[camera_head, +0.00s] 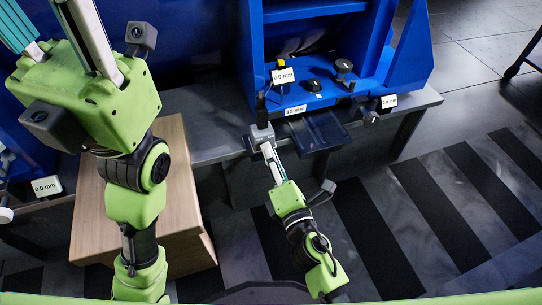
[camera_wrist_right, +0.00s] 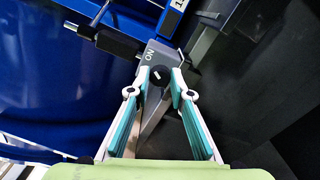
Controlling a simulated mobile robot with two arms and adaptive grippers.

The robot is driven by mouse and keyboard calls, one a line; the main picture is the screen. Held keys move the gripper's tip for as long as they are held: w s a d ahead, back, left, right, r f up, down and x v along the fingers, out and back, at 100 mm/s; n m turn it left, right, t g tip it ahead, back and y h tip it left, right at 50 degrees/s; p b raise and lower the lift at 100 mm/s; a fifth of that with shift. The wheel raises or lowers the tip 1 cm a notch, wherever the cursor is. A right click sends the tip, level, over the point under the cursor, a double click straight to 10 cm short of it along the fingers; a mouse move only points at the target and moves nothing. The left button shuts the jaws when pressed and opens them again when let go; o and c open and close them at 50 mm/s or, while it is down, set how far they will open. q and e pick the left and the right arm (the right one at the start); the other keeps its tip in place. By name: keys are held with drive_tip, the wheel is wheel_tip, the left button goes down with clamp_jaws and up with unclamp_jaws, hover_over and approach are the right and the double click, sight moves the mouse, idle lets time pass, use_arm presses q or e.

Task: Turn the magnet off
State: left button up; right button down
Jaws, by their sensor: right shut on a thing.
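The magnet is a grey block (camera_wrist_right: 152,57) marked "ON" in the right wrist view, with a round black knob (camera_wrist_right: 160,76) on its face. In the head view the grey block (camera_head: 262,134) sits at the front edge of the grey bench. My right gripper (camera_head: 266,147) reaches it from below. In the wrist view its fingertips (camera_wrist_right: 160,72) close around the knob from both sides. The tips hide part of the knob. My left gripper (camera_head: 58,28) is at upper left in the head view, fingers spread wide apart, tips cut off by the frame, away from the magnet.
A blue machine frame (camera_head: 285,50) with black knobs and small "mm" displays (camera_head: 283,75) stands behind the grey bench (camera_head: 200,147). A dark plate (camera_head: 318,132) juts out right of the magnet. A wooden cabinet (camera_head: 185,215) stands at left. Striped floor (camera_head: 430,205) at right is clear.

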drive_tip(key=shift+d+m, duration=0.1)
drive_tip(key=shift+m, duration=0.3)
drive_tip(key=c, duration=1.8)
unclamp_jaws()
drive_tip(key=shift+s, duration=0.1)
drive_tip(key=shift+v, duration=3.65)
